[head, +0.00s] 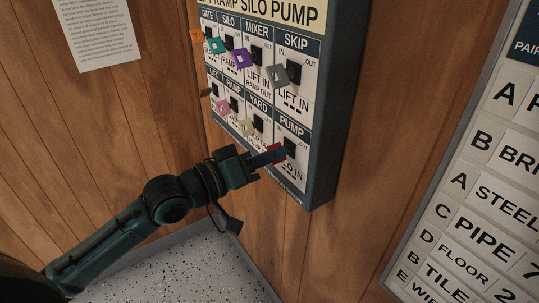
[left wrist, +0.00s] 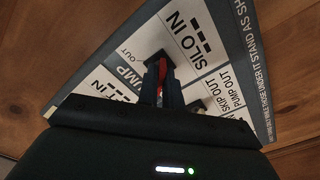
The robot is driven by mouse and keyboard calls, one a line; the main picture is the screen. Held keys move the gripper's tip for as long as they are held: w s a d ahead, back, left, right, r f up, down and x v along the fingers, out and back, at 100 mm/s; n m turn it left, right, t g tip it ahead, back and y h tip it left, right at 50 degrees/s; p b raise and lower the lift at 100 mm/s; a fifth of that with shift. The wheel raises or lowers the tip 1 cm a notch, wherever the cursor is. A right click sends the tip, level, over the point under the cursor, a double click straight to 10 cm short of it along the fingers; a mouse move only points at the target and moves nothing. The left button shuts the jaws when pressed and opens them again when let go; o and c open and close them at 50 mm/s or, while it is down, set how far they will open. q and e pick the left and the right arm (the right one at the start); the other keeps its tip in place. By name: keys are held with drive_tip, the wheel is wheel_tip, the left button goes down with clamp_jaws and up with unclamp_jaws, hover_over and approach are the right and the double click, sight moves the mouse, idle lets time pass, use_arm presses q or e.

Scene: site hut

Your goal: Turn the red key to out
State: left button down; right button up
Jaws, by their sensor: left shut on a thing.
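The red key (head: 276,151) sits at the black lock (head: 290,148) under the PUMP label, at the lower right of the key panel (head: 318,165). My left gripper (head: 265,158) is shut on the red key, its fingers pointing at the lock. In the left wrist view the red key (left wrist: 163,72) shows as a thin strip between the fingers, against the lock (left wrist: 155,58). An OUT mark is printed beside that lock. The fingers hide much of the key, so I cannot tell its exact angle. My right gripper is in neither view.
Other tagged keys hang close by on the panel: grey (head: 276,76), purple (head: 243,58), teal (head: 215,46), orange (head: 197,37), pink (head: 222,107) and cream (head: 247,126). A lettered board (head: 480,190) is at the right. A paper sheet (head: 97,30) is on the wooden wall.

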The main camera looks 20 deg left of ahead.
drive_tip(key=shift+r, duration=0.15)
use_arm(q)
drive_tip(key=shift+m+p, duration=3.3)
drive_tip(key=shift+m, duration=4.6)
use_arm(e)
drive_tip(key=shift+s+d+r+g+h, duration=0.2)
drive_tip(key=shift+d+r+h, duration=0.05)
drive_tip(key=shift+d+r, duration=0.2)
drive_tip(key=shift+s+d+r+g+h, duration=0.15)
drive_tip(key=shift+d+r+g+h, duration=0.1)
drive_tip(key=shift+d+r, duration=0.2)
use_arm(q)
drive_tip(key=c, duration=1.6)
unclamp_jaws()
drive_tip(key=shift+o, duration=0.2)
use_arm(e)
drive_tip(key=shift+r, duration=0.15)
use_arm(q)
drive_tip(key=shift+a, duration=0.1)
